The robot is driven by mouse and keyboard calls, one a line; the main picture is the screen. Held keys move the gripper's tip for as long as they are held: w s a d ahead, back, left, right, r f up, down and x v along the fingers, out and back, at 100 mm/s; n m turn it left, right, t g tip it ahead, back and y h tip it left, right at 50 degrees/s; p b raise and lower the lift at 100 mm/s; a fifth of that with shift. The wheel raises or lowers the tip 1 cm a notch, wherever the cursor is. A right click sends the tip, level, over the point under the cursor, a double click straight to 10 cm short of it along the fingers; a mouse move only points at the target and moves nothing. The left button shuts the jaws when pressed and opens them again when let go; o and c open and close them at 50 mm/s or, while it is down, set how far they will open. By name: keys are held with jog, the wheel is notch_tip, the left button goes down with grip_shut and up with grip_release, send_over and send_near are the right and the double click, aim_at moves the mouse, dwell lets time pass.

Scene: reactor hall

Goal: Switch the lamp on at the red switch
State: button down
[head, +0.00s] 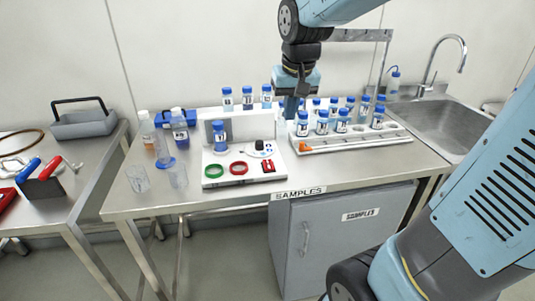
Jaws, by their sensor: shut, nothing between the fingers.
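A small red block (268,167), which looks like the red switch, sits at the front right of a white stand (213,183) on the steel bench. Its position, on or off, is too small to read. I cannot make out a lamp for certain. My gripper (291,108) points down above the bench, behind and to the right of the stand. It is shut and empty, and apart from the red block. Its fingertips are partly lost against the blue-capped vials behind.
The stand also carries a green ring (213,169), a red ring (239,168), a black knob (259,145) and a blue-capped vial (219,136). A rack (355,142) of several vials stands right of it. Clear beakers (138,179) stand left. The front bench edge is clear.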

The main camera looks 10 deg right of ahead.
jog(key=g, duration=0.1)
send_over(267, 161)
jog(key=s, duration=0.2)
notch_tip(267, 161, down, 4)
jog(key=shift+s+f, duration=0.2)
jog(key=f, duration=0.4)
jog(key=w+f, duration=0.1)
jog(key=f, duration=0.4)
jog(key=w+f, duration=0.1)
jog(key=f, duration=0.3)
jog(key=shift+f, duration=0.4)
